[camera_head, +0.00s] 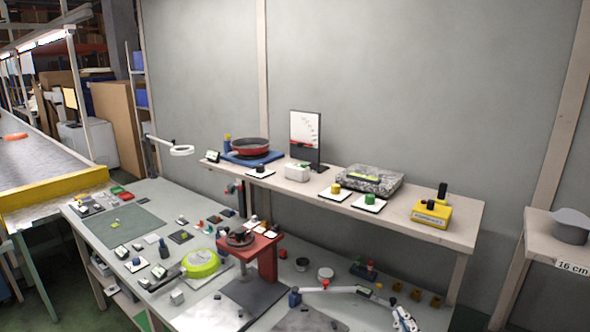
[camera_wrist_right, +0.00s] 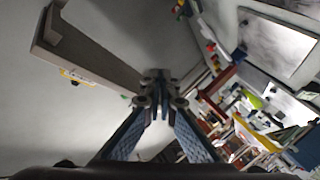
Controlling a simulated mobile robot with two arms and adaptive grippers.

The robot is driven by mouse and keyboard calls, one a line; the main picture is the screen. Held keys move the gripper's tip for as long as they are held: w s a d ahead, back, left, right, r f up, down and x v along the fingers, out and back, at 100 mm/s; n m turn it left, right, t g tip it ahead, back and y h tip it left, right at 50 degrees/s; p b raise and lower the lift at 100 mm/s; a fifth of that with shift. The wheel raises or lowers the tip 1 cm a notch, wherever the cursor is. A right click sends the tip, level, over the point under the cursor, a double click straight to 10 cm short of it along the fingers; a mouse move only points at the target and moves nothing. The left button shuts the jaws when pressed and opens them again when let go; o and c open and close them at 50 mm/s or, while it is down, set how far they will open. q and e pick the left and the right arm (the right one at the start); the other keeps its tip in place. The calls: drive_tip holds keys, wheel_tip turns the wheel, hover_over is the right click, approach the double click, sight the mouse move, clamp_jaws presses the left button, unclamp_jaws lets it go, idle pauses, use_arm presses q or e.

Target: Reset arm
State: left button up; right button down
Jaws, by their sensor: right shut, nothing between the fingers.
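My right gripper (camera_wrist_right: 155,103) is seen from behind in the wrist view. Its two blue-padded fingers meet at the tips, and nothing is between them. My left gripper is not in view.
A workbench (camera_head: 262,292) holds several small tools, a red stand (camera_head: 266,255) and a green round gauge (camera_head: 201,263). Above it, a shelf (camera_head: 462,222) carries a red pan (camera_head: 250,147) and a yellow box (camera_head: 432,213). A conveyor (camera_head: 40,160) stands at left.

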drive_tip(key=s+a+f+m+g, duration=0.15)
drive_tip(key=s+f+g, duration=0.25)
drive_tip(key=s+f, duration=0.45)
drive_tip(key=s+f+m+g, duration=0.3)
drive_tip(key=s+f+g, duration=0.15)
drive_tip(key=s, duration=0.75)
drive_tip(key=s+a+f+m+g, duration=0.15)
drive_tip(key=s+f+g, duration=0.25)
drive_tip(key=s+f, duration=0.45)
wheel_tip(320, 180, down, 26)
drive_tip(key=s+b, duration=0.2)
drive_tip(key=b, duration=0.1)
drive_tip(key=s+d+f+g+b, duration=0.1)
drive_tip(key=s+f, duration=0.8)
drive_tip(key=f, duration=0.1)
drive_tip(key=s+d+f+g+b, duration=0.1)
drive_tip(key=s+d+f, duration=0.1)
drive_tip(key=s+f, duration=0.6)
wheel_tip(320, 180, down, 2)
drive_tip(key=shift+s+d+f+y, duration=0.1)
drive_tip(key=shift+s+d+y, duration=0.2)
drive_tip(key=shift+s, duration=0.1)
